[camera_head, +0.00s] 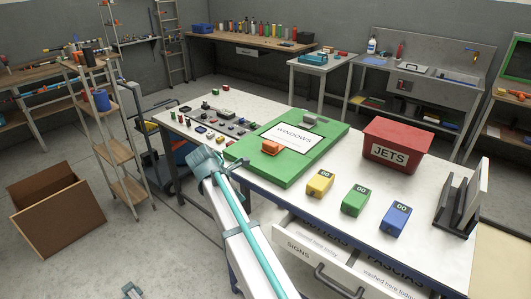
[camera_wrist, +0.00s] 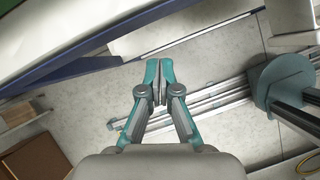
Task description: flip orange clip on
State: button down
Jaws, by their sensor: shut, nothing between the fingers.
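The orange clip (camera_head: 271,147) is a small block on the near left part of the green board (camera_head: 300,170), by the edge of a white sheet reading WINDOWS (camera_head: 292,135). The picture is too small to show which way its lever lies. A grey clip (camera_head: 310,117) sits at the board's far edge. My gripper (camera_wrist: 160,78) is shut and empty in the wrist view, with bare floor beyond its fingertips. It is away from the orange clip, which the wrist view does not show.
Yellow (camera_head: 319,183), green (camera_head: 355,200) and blue (camera_head: 396,219) blocks stand on the white table right of the board. A red JETS bin (camera_head: 397,144) stands behind them. Several small parts lie at the table's left. A drawer (camera_head: 322,245) is open below the table's front.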

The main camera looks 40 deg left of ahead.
jog(key=w+a+r+n+t+b, duration=0.1)
jog(key=w+r+n+t, duration=0.1)
jog(key=r, duration=0.7)
jog(key=w+r+n+t+y+b, duration=0.1)
jog(key=w+r+n, duration=0.1)
jog(key=r, duration=0.6)
jog(key=shift+w+a+r+t+y, duration=0.3)
jog(key=shift+w+a+r+t, duration=0.1)
jog(key=p, duration=0.3)
send_near(268, 150)
notch_tip(268, 150, down, 4)
jog(key=shift+w+f, duration=0.1)
jog(key=shift+w, duration=1.3)
jog(key=shift+w+d+f+p, duration=0.1)
jog(key=shift+w+p, duration=0.25)
jog(key=shift+w, duration=0.45)
